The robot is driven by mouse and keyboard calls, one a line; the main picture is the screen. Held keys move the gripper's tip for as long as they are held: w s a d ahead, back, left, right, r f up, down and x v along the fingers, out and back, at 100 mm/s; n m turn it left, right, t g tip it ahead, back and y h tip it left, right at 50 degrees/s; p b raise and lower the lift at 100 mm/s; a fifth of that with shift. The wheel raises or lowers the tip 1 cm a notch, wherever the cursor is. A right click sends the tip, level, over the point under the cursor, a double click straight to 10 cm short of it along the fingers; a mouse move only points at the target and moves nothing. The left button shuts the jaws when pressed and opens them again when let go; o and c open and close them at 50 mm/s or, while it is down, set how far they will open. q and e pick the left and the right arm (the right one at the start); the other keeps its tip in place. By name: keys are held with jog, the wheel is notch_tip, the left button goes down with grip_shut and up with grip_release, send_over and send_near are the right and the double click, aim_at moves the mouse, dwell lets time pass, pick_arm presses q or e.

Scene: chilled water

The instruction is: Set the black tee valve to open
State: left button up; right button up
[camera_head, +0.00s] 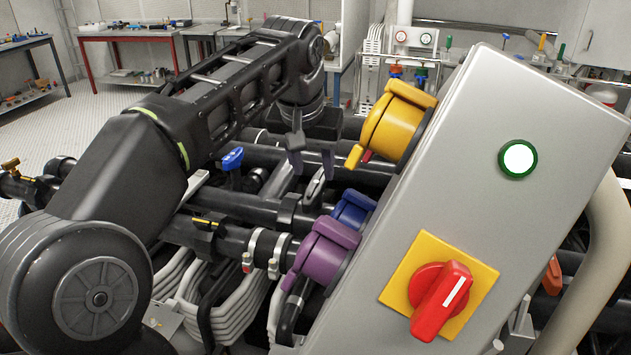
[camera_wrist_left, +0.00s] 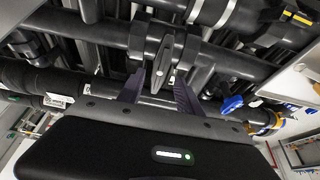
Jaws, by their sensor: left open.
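In the left wrist view, a dark tee-shaped valve handle (camera_wrist_left: 166,62) stands out from a black pipe, roughly between and just beyond my left gripper's fingertips. My left gripper (camera_wrist_left: 160,88) is open, with one finger on each side of the handle's line. I cannot tell whether the fingers touch it. In the head view, my left gripper (camera_head: 311,160) points down over the black pipes, left of the yellow connector. The tee handle is not clear there. My right gripper is not in view.
A grey control box with a red rotary switch (camera_head: 440,300) and a white round button (camera_head: 518,159) fills the right. Yellow (camera_head: 390,128) and purple (camera_head: 321,250) connectors stick out from its side. A blue valve handle (camera_head: 232,158) sits left of my gripper. Pipes crowd the space below.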

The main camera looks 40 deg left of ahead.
aim_at(316, 183)
pick_arm(q)
jog(key=shift+x, duration=2.3)
jog(key=shift+c, duration=0.3)
grip_shut()
